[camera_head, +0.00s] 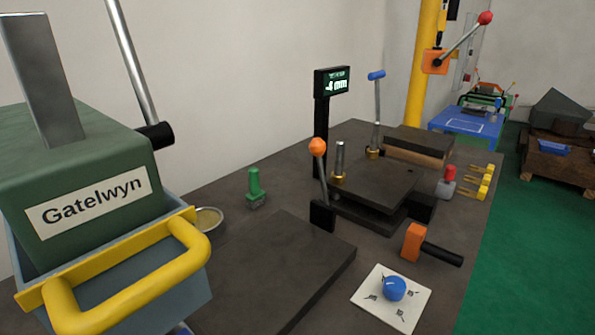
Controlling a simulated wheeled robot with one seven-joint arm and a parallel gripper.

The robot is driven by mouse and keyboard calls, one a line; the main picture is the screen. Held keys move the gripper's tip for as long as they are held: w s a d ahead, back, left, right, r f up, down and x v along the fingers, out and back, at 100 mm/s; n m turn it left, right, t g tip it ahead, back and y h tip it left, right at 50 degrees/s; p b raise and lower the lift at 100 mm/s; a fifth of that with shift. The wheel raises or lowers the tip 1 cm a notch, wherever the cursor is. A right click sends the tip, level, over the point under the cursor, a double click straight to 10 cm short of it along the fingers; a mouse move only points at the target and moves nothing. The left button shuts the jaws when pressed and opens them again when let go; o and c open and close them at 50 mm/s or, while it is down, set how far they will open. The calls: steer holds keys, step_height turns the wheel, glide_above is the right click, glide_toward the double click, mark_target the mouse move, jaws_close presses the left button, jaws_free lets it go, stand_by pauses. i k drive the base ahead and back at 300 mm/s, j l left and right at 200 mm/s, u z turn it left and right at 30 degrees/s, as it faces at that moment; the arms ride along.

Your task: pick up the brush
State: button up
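A small upright item with a green handle and a grey lower part (254,187) stands on the dark workbench, left of the middle. It looks like the brush, but its lower part is too small to tell bristles for sure. Nothing touches it from above. My gripper is not in view.
A green machine labelled Gatelwyn (90,185) with a yellow handle (135,285) fills the left. A shallow round dish (208,220) lies beside the brush. An orange-knobbed lever (318,165), a display (332,84) and an orange-headed hammer (415,242) stand or lie to the right.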

mark_target(255, 197)
steer(key=i+l+u, duration=0.1)
steer(key=l, duration=0.2)
steer(key=i+l+u, duration=0.25)
steer(key=l, duration=0.4)
steer(key=i+l+u, duration=0.15)
steer(key=l, duration=0.2)
steer(key=i+l+u, duration=0.1)
steer(key=l, duration=0.25)
steer(key=i, duration=0.05)
